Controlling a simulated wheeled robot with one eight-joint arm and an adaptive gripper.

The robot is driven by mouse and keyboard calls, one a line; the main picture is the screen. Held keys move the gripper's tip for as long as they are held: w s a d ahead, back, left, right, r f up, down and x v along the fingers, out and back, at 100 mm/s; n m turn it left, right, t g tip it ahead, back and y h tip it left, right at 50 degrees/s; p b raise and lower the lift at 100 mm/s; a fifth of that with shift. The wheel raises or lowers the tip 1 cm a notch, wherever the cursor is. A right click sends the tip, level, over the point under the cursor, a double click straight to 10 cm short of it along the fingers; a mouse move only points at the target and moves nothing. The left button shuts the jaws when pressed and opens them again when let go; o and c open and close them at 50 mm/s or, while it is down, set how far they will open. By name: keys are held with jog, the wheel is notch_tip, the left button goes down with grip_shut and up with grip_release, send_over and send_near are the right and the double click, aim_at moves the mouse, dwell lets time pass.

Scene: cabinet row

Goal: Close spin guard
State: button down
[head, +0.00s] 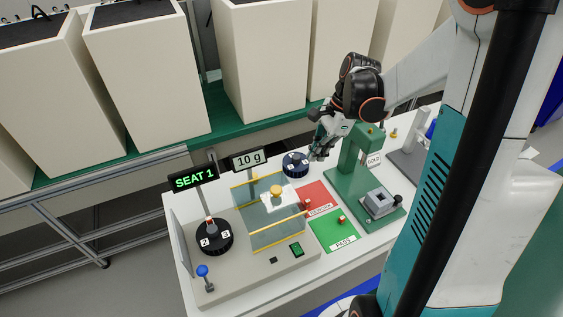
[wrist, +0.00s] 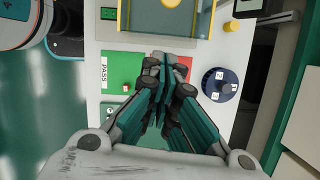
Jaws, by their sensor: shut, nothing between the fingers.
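No part is labelled as the spin guard. The likeliest is the clear-walled enclosure with yellow edges (head: 262,238), standing on the grey base in the middle of the bench; part of it shows at the top of the wrist view (wrist: 165,16). A brass-coloured knob (head: 276,190) shows within its outline. A black rotor with numbered faces (head: 214,238) sits left of it under the SEAT 1 sign (head: 193,179). My gripper (head: 318,152) is shut and empty, behind and right of the enclosure, close to a dark blue numbered dial (head: 295,165). The wrist view shows its fingers together (wrist: 158,62).
A red pad (head: 313,193) and a green PASS pad (head: 331,236) lie right of the enclosure. A green press-like stand (head: 362,165) stands further right. A blue knob (head: 203,271) is at the front left. A 10 g display (head: 249,160) stands behind.

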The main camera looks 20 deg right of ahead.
jog(key=b, duration=0.3)
send_over(287, 193)
jog(key=d, duration=0.3)
jog(key=f, duration=1)
jog(key=shift+s, duration=0.25)
jog(key=shift+w+a+f, duration=0.1)
jog(key=shift+a, duration=0.5)
jog(key=a+b, duration=0.2)
jog(key=a, duration=1.7)
jog(key=shift+d, duration=0.1)
